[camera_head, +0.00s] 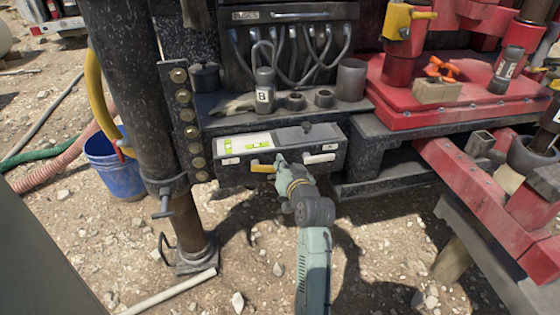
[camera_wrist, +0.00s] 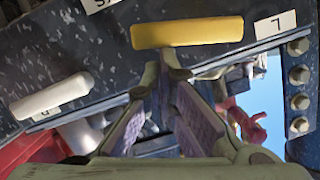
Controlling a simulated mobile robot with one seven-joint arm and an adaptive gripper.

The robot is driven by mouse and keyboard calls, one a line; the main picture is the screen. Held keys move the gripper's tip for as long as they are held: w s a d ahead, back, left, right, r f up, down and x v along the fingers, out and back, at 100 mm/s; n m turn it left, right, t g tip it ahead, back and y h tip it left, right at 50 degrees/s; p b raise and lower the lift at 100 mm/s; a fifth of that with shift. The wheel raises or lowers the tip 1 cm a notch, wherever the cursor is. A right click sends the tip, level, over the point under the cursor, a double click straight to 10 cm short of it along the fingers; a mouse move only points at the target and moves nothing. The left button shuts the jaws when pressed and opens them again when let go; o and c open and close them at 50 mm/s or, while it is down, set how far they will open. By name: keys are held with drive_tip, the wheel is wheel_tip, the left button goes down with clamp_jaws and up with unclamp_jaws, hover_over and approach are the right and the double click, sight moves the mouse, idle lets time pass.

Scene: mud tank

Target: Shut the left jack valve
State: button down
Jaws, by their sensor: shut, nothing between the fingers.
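The left jack valve has a yellow lever handle (camera_head: 262,167), lying roughly level on the front of a dark valve box (camera_head: 225,175). It also shows as a yellow bar (camera_wrist: 187,32) beside an "L" label (camera_wrist: 276,24) in the wrist view. A white lever handle (camera_head: 318,159) sits to its right, and in the wrist view (camera_wrist: 52,97) it lies at the left. My gripper (camera_head: 281,160) is shut and empty at the right end of the yellow handle. In the wrist view its fingertips (camera_wrist: 166,75) are just below the yellow bar; I cannot tell whether they touch it.
A dark bottle marked "B" (camera_head: 264,92) and a grey cup (camera_head: 351,80) stand on the shelf above the box. A thick dark post (camera_head: 125,80) stands close on the left, with a blue bucket (camera_head: 112,165) behind it. Gravel ground is open below.

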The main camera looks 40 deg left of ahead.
drive_tip(key=shift+s+a+f+m+g+y+b, duration=0.15)
drive_tip(key=shift+s+a+f+m+y+b, duration=0.4)
drive_tip(key=shift+f+m, duration=1.2)
drive_tip(key=shift+s+a+f+m+g+y+b, duration=0.1)
drive_tip(key=shift+s+f+m+y+b, duration=0.2)
drive_tip(key=shift+f+m+y, duration=1.35)
drive_tip(key=shift+s+a+f+m+g+h+b, duration=0.15)
drive_tip(key=shift+s+a+f+m+h+b, duration=0.45)
drive_tip(key=shift+m, duration=2.2)
drive_tip(key=shift+w+d+f+y, duration=0.15)
drive_tip(key=shift+w+d+y, duration=0.1)
drive_tip(key=shift+w+y, duration=0.05)
